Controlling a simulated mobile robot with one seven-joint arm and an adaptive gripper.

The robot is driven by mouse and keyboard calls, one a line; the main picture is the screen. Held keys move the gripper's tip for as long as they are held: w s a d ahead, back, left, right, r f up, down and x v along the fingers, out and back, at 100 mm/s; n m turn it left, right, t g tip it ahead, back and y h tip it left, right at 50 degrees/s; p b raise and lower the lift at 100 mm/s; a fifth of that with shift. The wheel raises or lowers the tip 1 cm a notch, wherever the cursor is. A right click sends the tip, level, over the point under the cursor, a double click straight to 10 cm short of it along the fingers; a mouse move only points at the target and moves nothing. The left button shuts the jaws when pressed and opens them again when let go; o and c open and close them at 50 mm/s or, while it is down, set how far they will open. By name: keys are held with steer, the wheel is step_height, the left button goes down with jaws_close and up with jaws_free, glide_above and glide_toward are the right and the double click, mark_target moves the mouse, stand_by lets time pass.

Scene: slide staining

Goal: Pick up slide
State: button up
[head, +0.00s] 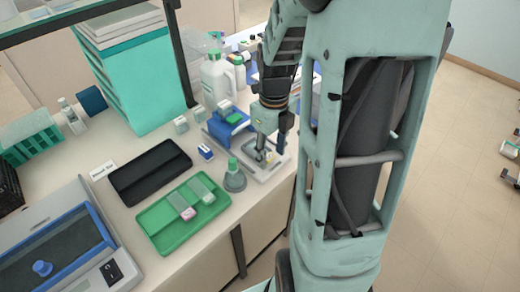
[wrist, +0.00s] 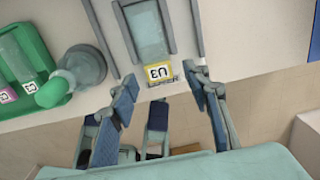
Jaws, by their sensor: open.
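A glass slide (wrist: 150,35) with a yellow label reading U3 lies on a pale holder with grey side rails (wrist: 127,30) in the wrist view. The label end points toward my gripper (wrist: 164,88). My gripper is open, with its blue-padded fingers apart on either side of the label end, and nothing is between them. In the head view my gripper (head: 271,148) is low over the pale platform (head: 270,172) at the bench's right edge. The slide there is mostly hidden by the gripper; a small yellow patch shows.
A grey flask with a green top (head: 234,178) stands just left of the platform. A green tray (head: 165,240) holds two slides, one pink-labelled. A black tray (head: 150,172) lies behind it. A blue device (head: 228,122) and white bottle (head: 215,80) stand behind the platform.

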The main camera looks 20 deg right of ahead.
jaws_close()
steer(key=shift+r, duration=0.15)
